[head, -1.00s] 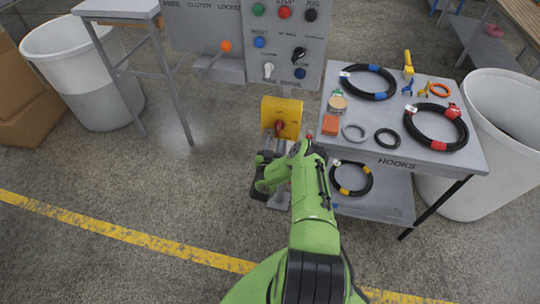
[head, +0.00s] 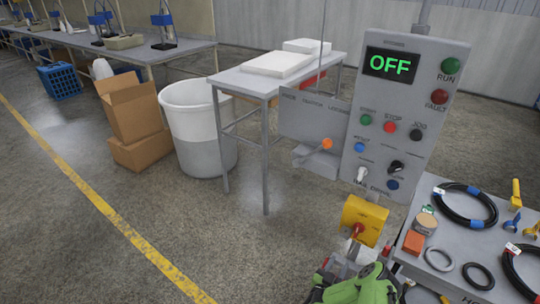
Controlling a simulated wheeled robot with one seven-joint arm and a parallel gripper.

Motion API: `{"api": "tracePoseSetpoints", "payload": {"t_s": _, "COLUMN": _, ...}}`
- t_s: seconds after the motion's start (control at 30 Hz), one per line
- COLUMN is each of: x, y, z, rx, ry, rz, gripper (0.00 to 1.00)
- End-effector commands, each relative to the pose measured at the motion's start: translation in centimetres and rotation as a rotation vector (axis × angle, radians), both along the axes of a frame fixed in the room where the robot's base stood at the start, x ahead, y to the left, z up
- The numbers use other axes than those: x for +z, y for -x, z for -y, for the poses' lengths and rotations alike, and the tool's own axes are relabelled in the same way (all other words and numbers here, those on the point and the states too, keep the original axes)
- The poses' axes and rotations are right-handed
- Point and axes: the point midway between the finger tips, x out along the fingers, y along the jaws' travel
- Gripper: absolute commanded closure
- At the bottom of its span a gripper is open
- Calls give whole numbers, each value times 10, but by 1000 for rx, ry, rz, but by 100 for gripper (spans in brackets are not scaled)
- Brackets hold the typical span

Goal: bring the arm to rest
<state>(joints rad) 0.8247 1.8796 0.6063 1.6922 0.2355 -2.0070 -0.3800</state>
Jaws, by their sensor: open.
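In the head view my green arm (head: 363,288) comes up from the bottom edge. My gripper (head: 350,258) is a grey part at its end, small and partly cut up by the arm and the things behind it. It is open, and I see nothing held in it. It shows just below a yellow box (head: 352,212) with a red handle (head: 358,230). Whether it touches the box or handle I cannot tell. Most of the arm is below the picture.
A grey control panel (head: 432,130) reads OFF. A grey table (head: 513,205) with hoses and rings stands at the right. A white bin (head: 200,125), cardboard boxes (head: 140,150) and a grey bench (head: 262,85) stand behind. The floor at left is clear, crossed by a yellow line (head: 105,205).

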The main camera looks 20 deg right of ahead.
Motion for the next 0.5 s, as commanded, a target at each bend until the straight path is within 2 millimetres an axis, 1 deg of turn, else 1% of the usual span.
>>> {"api": "tracePoseSetpoints", "payload": {"t_s": 0.07, "x": 5, "y": -6, "z": 1, "rx": 16, "ry": -3, "rz": 2, "gripper": 60}}
{"api": "tracePoseSetpoints", "payload": {"t_s": 0.17, "x": 29, "y": -40, "z": 1, "rx": 115, "ry": -25, "rz": -5, "gripper": 60}}
{"api": "tracePoseSetpoints", "payload": {"t_s": 0.2, "x": 45, "y": -60, "z": -2, "rx": 179, "ry": -39, "rz": -17, "gripper": 60}}
{"api": "tracePoseSetpoints", "payload": {"t_s": 0.23, "x": 58, "y": -75, "z": -5, "rx": 231, "ry": -52, "rz": -31, "gripper": 60}}
{"api": "tracePoseSetpoints", "payload": {"t_s": 0.27, "x": 72, "y": -90, "z": -10, "rx": 285, "ry": -64, "rz": -49, "gripper": 60}}
{"api": "tracePoseSetpoints", "payload": {"t_s": 0.3, "x": 91, "y": -107, "z": -18, "rx": 351, "ry": -80, "rz": -78, "gripper": 60}}
{"api": "tracePoseSetpoints", "payload": {"t_s": 0.37, "x": 119, "y": -127, "z": -32, "rx": 441, "ry": -99, "rz": -126, "gripper": 60}}
{"api": "tracePoseSetpoints", "payload": {"t_s": 0.4, "x": 138, "y": -137, "z": -42, "rx": 496, "ry": -110, "rz": -163, "gripper": 60}}
{"api": "tracePoseSetpoints", "payload": {"t_s": 0.47, "x": 167, "y": -147, "z": -59, "rx": 567, "ry": -124, "rz": -222, "gripper": 60}}
{"api": "tracePoseSetpoints", "payload": {"t_s": 0.5, "x": 187, "y": -151, "z": -70, "rx": 609, "ry": -131, "rz": -264, "gripper": 60}}
